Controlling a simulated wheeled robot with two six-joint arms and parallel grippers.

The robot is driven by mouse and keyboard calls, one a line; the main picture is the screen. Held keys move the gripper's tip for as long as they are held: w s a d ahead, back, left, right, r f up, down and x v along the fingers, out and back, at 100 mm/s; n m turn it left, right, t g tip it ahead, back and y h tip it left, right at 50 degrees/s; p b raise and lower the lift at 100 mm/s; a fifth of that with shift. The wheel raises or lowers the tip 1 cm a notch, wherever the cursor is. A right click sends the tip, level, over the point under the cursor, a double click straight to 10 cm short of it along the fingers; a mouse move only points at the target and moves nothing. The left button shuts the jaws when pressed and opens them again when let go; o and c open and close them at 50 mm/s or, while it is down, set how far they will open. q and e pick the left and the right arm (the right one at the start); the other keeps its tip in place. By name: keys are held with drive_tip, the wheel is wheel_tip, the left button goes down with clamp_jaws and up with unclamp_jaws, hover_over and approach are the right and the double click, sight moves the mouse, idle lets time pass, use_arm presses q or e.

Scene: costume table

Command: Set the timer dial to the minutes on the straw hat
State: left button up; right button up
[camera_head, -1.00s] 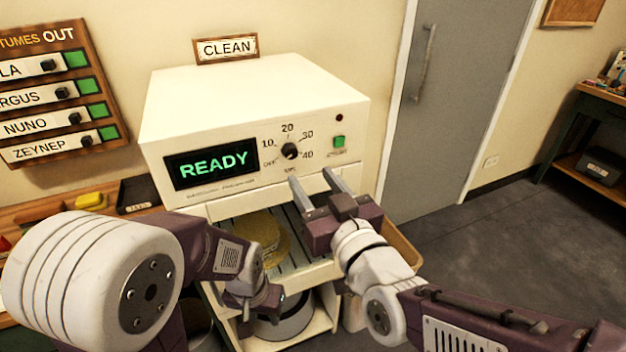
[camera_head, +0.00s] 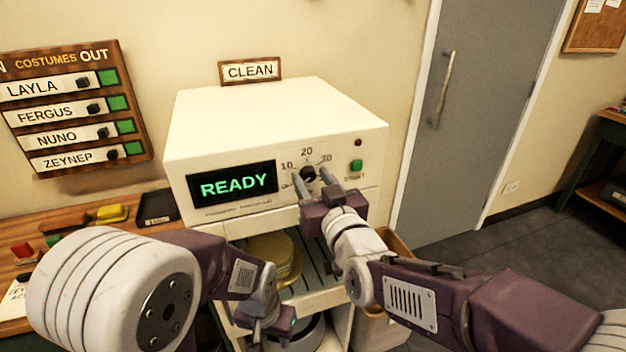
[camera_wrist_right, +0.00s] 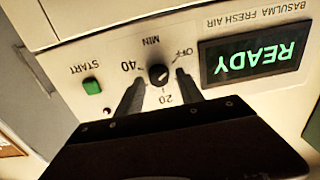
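The black timer dial (camera_head: 308,173) is on the front of the white cleaning machine (camera_head: 270,120), right of its lit READY display (camera_head: 238,184). My right gripper (camera_head: 311,176) is open, its fingers on either side of the dial. In the right wrist view, upside down, the dial (camera_wrist_right: 158,74) sits between the two spread fingers (camera_wrist_right: 158,88), with gaps beside it. The dial's exact pointing is too small to tell. A yellow straw hat (camera_head: 270,256) lies in the bay below; no minutes are readable on it. My left gripper (camera_head: 272,322) is low before the lower shelf, its fingers unclear.
A green start button (camera_head: 356,165) is right of the dial. A costumes board (camera_head: 75,105) hangs at the left above a wooden table (camera_head: 150,182) with small objects. A grey door (camera_head: 465,110) and open floor are at the right.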

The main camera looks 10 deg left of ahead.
clamp_jaws()
drive_tip(key=shift+f+m+b, duration=0.15)
drive_tip(key=shift+m+b, duration=0.65)
drive_tip(key=shift+b, duration=0.15)
drive_tip(key=m+b, duration=0.4)
drive_tip(key=shift+d+f, duration=0.1)
drive_tip(key=m+b, duration=0.2)
drive_tip(key=m, duration=0.1)
drive_tip(key=shift+w+m+b, duration=0.1)
drive_tip(key=shift+m+b, duration=1.05)
drive_tip(key=shift+m, duration=0.35)
